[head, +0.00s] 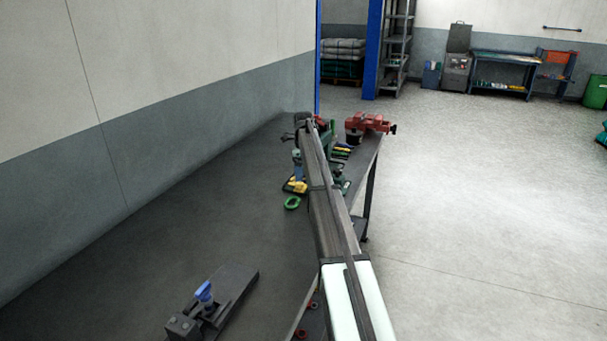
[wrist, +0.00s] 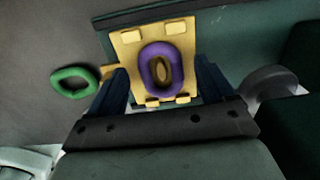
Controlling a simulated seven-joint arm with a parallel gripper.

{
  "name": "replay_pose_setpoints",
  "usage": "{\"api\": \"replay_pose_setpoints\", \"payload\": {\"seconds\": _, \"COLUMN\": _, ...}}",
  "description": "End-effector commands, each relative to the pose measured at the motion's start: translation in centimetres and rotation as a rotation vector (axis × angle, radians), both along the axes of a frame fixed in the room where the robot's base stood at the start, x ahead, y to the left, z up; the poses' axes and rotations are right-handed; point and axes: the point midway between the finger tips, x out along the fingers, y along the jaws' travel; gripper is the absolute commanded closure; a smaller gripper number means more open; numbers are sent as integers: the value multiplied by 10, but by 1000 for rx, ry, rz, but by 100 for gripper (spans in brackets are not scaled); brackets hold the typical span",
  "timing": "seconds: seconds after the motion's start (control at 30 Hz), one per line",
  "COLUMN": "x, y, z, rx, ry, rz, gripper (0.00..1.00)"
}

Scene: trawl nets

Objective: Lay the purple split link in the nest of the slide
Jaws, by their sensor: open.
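The purple split link (wrist: 147,70) is an oval ring lying over a yellow plate with raised corner tabs, which looks like the nest of the slide (wrist: 128,48). In the wrist view the link sits roughly mid-plate, between the tabs; whether it is fully seated I cannot tell. My gripper (wrist: 161,72) is open, its two dark blue fingers to either side of the plate and apart from the link. In the head view, yellow parts (head: 297,186) show beside my arm, which hides the link and most of my gripper.
A green ring (wrist: 57,80) lies left of the plate; it also shows in the head view (head: 292,203). A red vise (head: 368,123) stands at the bench's far right. A blue-handled clamp fixture (head: 205,292) stands near. The bench (head: 190,225) left of my arm is mostly clear.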

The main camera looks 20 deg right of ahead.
Motion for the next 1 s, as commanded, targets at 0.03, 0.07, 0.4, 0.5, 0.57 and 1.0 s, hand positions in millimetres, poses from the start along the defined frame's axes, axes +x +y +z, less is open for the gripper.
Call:
{"api": "replay_pose_setpoints", "payload": {"seconds": 0.03, "x": 1, "y": 0, "z": 8, "rx": 0, "ry": -1, "rz": 0, "gripper": 18}}
{"api": "replay_pose_setpoints", "payload": {"seconds": 0.07, "x": 1, "y": 0, "z": 13, "rx": 0, "ry": -1, "rz": 0, "gripper": 18}}
{"api": "replay_pose_setpoints", "payload": {"seconds": 0.4, "x": 1, "y": 0, "z": 75, "rx": 0, "ry": -1, "rz": 0, "gripper": 18}}
{"api": "replay_pose_setpoints", "payload": {"seconds": 0.5, "x": 1, "y": 0, "z": 89, "rx": -1, "ry": -1, "rz": 0, "gripper": 18}}
{"api": "replay_pose_setpoints", "payload": {"seconds": 0.57, "x": 1, "y": 0, "z": 97, "rx": -1, "ry": -1, "rz": 0, "gripper": 18}}
{"api": "replay_pose_setpoints", "payload": {"seconds": 1.0, "x": 0, "y": 0, "z": 112, "rx": 1, "ry": 1, "rz": 0, "gripper": 18}}
